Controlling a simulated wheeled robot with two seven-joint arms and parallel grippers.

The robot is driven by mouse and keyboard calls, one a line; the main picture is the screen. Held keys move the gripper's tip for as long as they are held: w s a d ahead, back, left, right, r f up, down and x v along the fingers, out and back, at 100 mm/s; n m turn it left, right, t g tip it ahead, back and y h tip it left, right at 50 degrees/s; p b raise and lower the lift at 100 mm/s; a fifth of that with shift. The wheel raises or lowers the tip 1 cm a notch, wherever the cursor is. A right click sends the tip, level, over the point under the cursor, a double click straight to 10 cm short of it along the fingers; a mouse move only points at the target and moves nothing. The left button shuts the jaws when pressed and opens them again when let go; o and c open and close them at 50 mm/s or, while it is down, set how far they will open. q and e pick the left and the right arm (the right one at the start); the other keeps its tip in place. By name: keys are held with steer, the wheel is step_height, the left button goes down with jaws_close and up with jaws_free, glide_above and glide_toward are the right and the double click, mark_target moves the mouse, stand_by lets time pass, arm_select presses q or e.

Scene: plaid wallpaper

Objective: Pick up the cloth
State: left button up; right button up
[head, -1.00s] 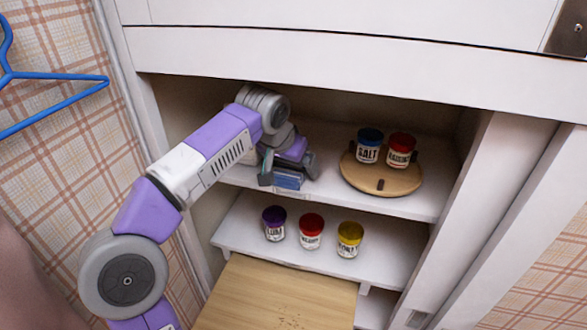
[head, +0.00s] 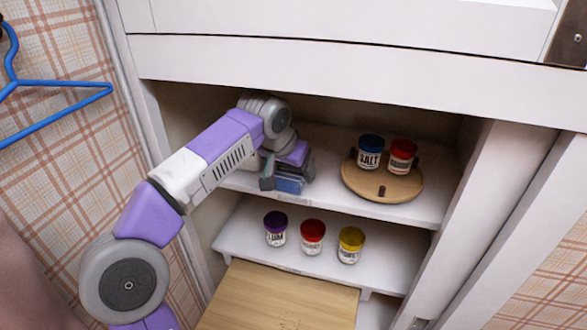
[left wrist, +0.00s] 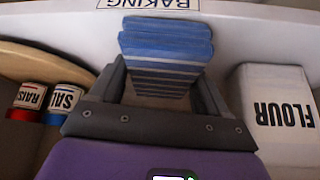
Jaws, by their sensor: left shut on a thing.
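The cloth (head: 289,184) is a blue, striped, folded stack on the upper shelf at its left front. In the left wrist view the cloth (left wrist: 165,52) stands between the two fingers. My left gripper (head: 286,174) reaches into the cabinet from the left and is shut on the cloth. The left gripper (left wrist: 160,88) also shows in the left wrist view, a finger on each side of the cloth. I cannot tell whether the cloth touches the shelf. My right gripper is not in view.
A round wooden board (head: 382,191) with a salt jar (head: 369,153) and a red-lidded jar (head: 402,156) stands to the right. A flour canister (left wrist: 277,115) stands close beside the gripper. Three jars stand on the lower shelf (head: 385,272). The cabinet's upper edge is above my arm.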

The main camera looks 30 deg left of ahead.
arm_select(q)
steer(key=shift+r+p, duration=0.4)
steer(key=shift+r, duration=0.25)
steer(key=s+b, duration=0.8)
steer(key=s, duration=0.4)
steer(key=shift+d, duration=0.35)
steer(key=s, duration=2.2)
steer(key=s+d, duration=0.1)
steer(key=s, duration=1)
